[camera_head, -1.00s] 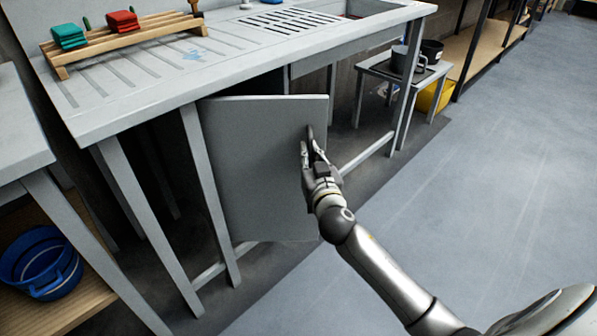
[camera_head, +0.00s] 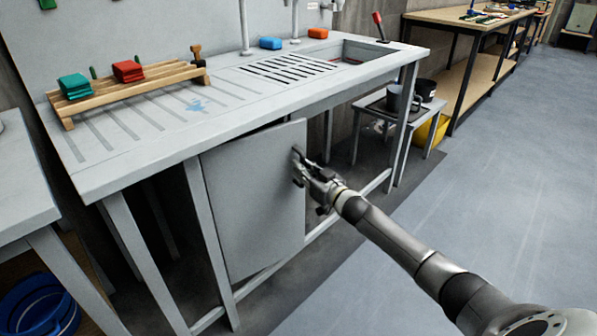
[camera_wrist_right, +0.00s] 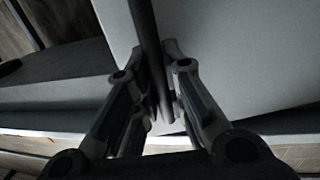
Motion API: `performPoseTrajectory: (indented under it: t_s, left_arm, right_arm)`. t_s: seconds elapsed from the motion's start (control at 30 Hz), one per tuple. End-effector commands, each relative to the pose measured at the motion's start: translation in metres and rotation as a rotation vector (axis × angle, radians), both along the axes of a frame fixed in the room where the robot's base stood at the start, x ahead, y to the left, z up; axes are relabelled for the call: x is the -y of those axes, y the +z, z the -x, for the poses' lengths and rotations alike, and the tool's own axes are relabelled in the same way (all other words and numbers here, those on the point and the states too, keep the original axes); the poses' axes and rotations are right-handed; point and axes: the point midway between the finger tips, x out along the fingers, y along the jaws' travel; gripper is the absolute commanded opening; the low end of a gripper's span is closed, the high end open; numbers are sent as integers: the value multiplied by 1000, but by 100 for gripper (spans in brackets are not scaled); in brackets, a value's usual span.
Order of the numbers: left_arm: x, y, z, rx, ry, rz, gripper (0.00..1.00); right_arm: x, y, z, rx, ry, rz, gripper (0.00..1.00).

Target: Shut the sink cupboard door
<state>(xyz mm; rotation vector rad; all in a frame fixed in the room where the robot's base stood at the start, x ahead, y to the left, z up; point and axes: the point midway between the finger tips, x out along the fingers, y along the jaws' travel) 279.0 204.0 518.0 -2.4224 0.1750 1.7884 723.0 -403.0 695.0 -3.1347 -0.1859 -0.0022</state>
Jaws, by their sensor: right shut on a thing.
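The grey sink cupboard door (camera_head: 250,205) hangs under the sink counter in the head view. It stands partly open, its free edge on the right, a little out from the frame. My right gripper (camera_head: 299,165) is at the upper part of that free edge. In the right wrist view the gripper (camera_wrist_right: 162,95) is shut on the dark bar handle (camera_wrist_right: 150,50), with the door panel (camera_wrist_right: 225,50) behind it. My left gripper is in neither view.
The sink counter (camera_head: 215,120) carries a wooden rack (camera_head: 140,88) with red and green blocks. A small side table (camera_head: 405,112) with dark mugs stands right of the cupboard. A blue bucket (camera_head: 40,305) is at lower left. The floor at right is clear.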

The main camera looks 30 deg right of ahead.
Motion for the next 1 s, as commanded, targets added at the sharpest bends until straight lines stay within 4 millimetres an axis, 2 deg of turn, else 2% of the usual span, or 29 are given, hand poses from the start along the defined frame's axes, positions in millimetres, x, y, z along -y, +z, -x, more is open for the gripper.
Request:
performPoseTrajectory:
  t_s: [0.47, 0.5, 0.63, 1.0]
  left_arm:
    - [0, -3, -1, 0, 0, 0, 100]
    - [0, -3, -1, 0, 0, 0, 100]
    - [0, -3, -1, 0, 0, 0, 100]
    - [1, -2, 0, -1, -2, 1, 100]
  right_arm:
    - [3, -1, -1, -3, -6, -2, 0]
    - [3, -1, -1, -3, -6, -2, 15]
    - [3, -1, -1, -3, -5, -1, 32]
    - [2, -2, 1, -3, -4, -1, 33]
